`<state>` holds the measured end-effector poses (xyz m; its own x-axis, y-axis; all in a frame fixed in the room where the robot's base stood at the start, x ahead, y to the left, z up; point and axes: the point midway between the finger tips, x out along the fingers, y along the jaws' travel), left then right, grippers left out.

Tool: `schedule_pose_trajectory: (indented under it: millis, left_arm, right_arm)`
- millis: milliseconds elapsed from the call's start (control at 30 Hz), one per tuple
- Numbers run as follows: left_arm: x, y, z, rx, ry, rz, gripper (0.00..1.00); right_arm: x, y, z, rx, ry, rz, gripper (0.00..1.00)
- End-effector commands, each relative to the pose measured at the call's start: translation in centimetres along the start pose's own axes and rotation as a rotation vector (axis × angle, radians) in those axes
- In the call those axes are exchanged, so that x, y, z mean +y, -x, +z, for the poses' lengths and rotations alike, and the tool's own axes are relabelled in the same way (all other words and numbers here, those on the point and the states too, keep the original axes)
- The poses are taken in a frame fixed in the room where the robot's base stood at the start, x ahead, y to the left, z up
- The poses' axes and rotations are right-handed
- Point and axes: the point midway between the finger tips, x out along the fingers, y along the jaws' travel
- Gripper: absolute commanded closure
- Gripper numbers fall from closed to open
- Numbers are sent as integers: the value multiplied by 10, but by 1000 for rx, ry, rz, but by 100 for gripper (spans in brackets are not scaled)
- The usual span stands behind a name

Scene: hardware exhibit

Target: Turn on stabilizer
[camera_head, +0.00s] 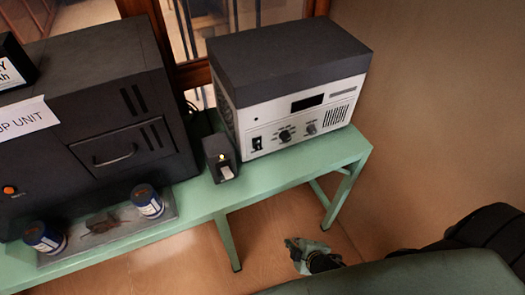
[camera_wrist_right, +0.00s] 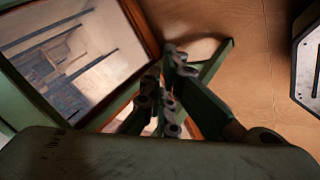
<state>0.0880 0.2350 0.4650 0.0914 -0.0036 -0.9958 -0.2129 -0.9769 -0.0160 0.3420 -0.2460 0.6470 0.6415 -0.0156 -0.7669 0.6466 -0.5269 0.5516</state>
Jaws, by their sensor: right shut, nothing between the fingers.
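The likely stabilizer (camera_head: 285,110) is a large box with a dark top and a pale front panel, on the right part of the green bench. Its front has a dark display (camera_head: 307,102), two round knobs (camera_head: 285,135) and a small black switch (camera_head: 257,143) at the lower left. I cannot tell the switch's position. My right gripper (camera_head: 294,246) is shut and empty, low in front of the bench and well apart from the panel. Its fingers also show in the right wrist view (camera_wrist_right: 168,85). My left gripper is not in view.
A big dark unit (camera_head: 100,110) fills the bench's left side. Two blue-and-white cans (camera_head: 147,201) stand on a grey tray (camera_head: 165,212). The green bench (camera_head: 300,170) has bare room before the panel.

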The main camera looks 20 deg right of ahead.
Motion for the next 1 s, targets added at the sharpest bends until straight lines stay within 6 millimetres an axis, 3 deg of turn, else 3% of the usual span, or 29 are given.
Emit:
schedule_pose_trajectory:
  millis: [33,200,400,600,1000]
  left_arm:
    - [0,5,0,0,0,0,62]
    - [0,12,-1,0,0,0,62]
    - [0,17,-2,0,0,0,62]
    - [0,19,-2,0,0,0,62]
    - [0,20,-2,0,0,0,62]
  right_arm:
    - [29,14,-20,35,68,52,100]
    - [111,65,-82,122,293,233,100]
    - [177,127,-135,173,478,413,100]
    - [203,158,-157,188,552,495,100]
    - [207,161,-160,189,559,504,100]
